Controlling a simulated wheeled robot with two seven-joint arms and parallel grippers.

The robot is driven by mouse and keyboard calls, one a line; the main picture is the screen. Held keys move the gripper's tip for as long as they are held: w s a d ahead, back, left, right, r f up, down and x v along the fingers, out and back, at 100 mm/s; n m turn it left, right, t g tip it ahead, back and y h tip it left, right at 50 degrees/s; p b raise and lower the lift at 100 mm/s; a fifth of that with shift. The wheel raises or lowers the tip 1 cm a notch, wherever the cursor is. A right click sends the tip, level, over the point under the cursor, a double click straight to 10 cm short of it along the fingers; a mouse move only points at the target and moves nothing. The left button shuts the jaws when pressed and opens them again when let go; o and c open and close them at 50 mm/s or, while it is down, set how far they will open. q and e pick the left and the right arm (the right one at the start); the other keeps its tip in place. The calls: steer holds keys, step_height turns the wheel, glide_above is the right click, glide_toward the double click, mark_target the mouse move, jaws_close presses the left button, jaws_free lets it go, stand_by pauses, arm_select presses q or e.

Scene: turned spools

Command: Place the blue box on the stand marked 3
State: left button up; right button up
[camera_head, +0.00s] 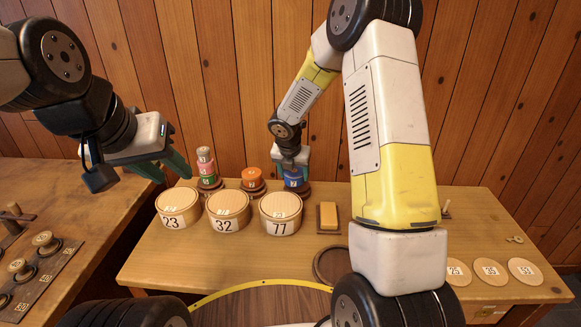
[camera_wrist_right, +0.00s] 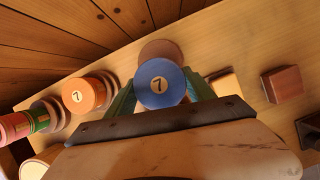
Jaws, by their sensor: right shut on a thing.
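The blue box (camera_head: 293,180) is a short round box at the back of the table, behind the drum marked 77. In the right wrist view the blue box (camera_wrist_right: 160,83) shows a 7 on its top. My right gripper (camera_head: 292,168) is shut on it, with a green finger on each side. A round brown stand (camera_head: 300,191) is at its base; I cannot tell whether they touch. The stand also shows behind the box in the right wrist view (camera_wrist_right: 160,48). I can read no 3 on any stand. My left gripper (camera_head: 168,166) looks open and empty, left of the stacked boxes.
An orange box (camera_head: 252,175) and a stack of green, pink and pale boxes (camera_head: 206,165) stand to the left. Drums marked 23 (camera_head: 178,208), 32 (camera_head: 228,211) and 77 (camera_head: 281,213) stand in front. A yellow block (camera_head: 328,216) lies to the right.

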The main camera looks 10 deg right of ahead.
mark_target(297, 175)
steer(key=w, duration=0.1)
steer(key=w+d, duration=0.1)
steer(key=w, duration=0.1)
steer(key=shift+w+d+f, duration=0.15)
steer(key=shift+w+d, duration=0.05)
steer(key=shift+d, duration=0.1)
steer(key=shift+w+f, duration=0.1)
steer(key=shift+f, duration=1.7)
steer(key=o, duration=1.4)
steer(key=shift+f, duration=0.15)
